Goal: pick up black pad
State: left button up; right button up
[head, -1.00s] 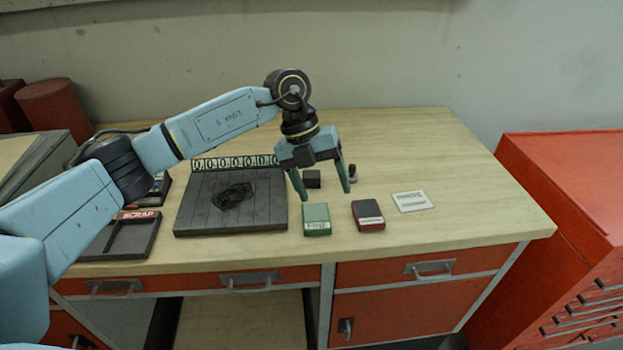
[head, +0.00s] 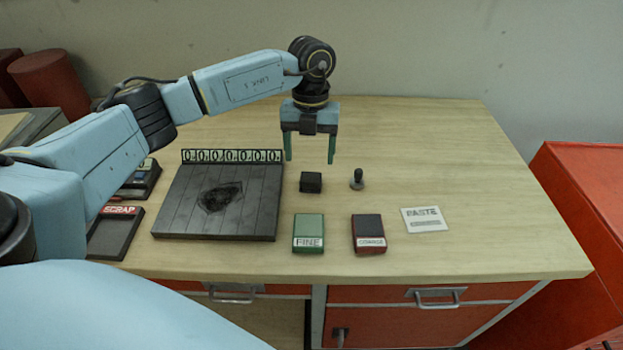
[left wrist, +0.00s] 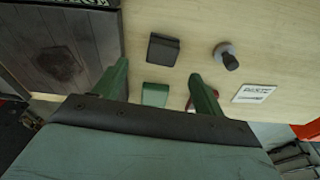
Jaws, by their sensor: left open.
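The black pad (head: 311,182) is a small dark block on the wooden bench, right of the dark slatted board. It also shows in the left wrist view (left wrist: 163,49), close to the open fingers. My left gripper (head: 310,160) is open and empty, its green fingers pointing down. In the head view its fingertips appear just above and behind the pad, apart from it. The left wrist view shows the fingers (left wrist: 157,72) spread, with nothing between them. My right gripper is not in view.
A dark knobbed piece (head: 357,179) stands right of the pad. A green FINE block (head: 308,232), a dark-and-red block (head: 369,233) and a white PASTE card (head: 424,219) lie in front. The slatted board (head: 190,205) and SCRAP tray (head: 112,238) lie left. Bench right is clear.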

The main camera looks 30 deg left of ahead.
aim_at(311, 177)
pick_arm(q)
jog(key=shift+f, duration=0.7)
jog(key=shift+d+f, duration=0.1)
jog(key=shift+f, duration=0.2)
jog(key=shift+s+d+f, duration=0.1)
jog(key=shift+f, duration=0.6)
jog(key=f, duration=0.3)
jog(key=shift+s+d+f+p, duration=0.1)
jog(key=shift+s+f+p, duration=0.15)
jog(key=shift+p, duration=0.15)
jog(key=shift+f, duration=0.15)
jog(key=shift+c, duration=0.5)
jog(key=c, duration=1)
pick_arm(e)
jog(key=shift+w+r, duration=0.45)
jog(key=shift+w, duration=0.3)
